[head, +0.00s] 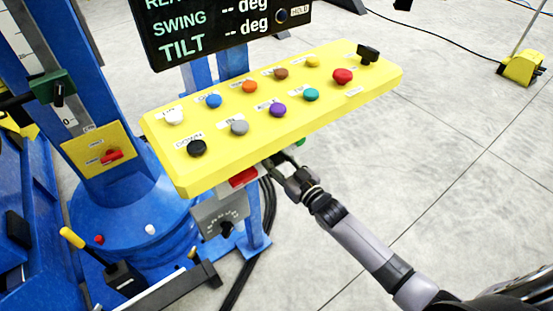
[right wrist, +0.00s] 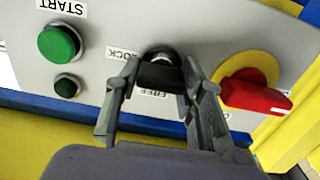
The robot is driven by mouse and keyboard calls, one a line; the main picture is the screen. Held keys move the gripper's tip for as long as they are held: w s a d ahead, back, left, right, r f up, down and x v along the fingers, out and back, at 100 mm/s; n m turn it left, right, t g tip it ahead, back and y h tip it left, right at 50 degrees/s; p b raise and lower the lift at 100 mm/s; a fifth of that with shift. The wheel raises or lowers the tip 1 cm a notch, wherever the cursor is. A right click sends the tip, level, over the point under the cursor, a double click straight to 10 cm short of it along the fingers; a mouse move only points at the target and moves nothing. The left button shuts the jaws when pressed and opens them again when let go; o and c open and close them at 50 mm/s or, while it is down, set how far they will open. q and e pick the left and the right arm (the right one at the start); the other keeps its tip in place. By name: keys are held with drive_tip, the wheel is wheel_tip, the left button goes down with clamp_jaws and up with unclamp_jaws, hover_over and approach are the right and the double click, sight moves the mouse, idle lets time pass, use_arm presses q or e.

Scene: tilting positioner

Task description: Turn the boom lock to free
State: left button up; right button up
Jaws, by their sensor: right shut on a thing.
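The boom lock is a black knob (right wrist: 160,75) on a grey panel (right wrist: 215,35), with LOCK and FREE labels beside it, upside down in the right wrist view. My right gripper (head: 283,166) is shut on this knob, one finger on each side of it. The fingers partly cover the knob and the labels, so I cannot tell which label it points to. In the head view the yellow console hides the knob. My left gripper is not in view.
A red rotary switch (right wrist: 255,92) sits close to my right finger. A green START button (right wrist: 59,42) and a dark green lamp or button (right wrist: 67,86) are on the other side. The yellow console (head: 225,165) overhangs my right gripper.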

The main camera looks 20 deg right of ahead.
drive_tip(key=shift+n, duration=0.3)
drive_tip(key=n, duration=0.3)
drive_tip(key=shift+p, duration=0.35)
drive_tip(key=n, duration=0.4)
drive_tip(key=shift+s+a+f+n, duration=0.1)
drive_tip(key=shift+a+n, duration=0.05)
drive_tip(key=shift+n, duration=0.15)
drive_tip(key=n, duration=0.4)
drive_tip(key=shift+f+n+b, duration=0.15)
drive_tip(key=shift+n+b, duration=0.15)
drive_tip(key=shift+b, duration=0.05)
drive_tip(key=n+b, duration=0.1)
drive_tip(key=n, duration=0.3)
drive_tip(key=shift+n, duration=0.4)
drive_tip(key=shift+f, duration=0.1)
drive_tip(key=o, duration=1.2)
drive_tip(key=shift+c, duration=0.2)
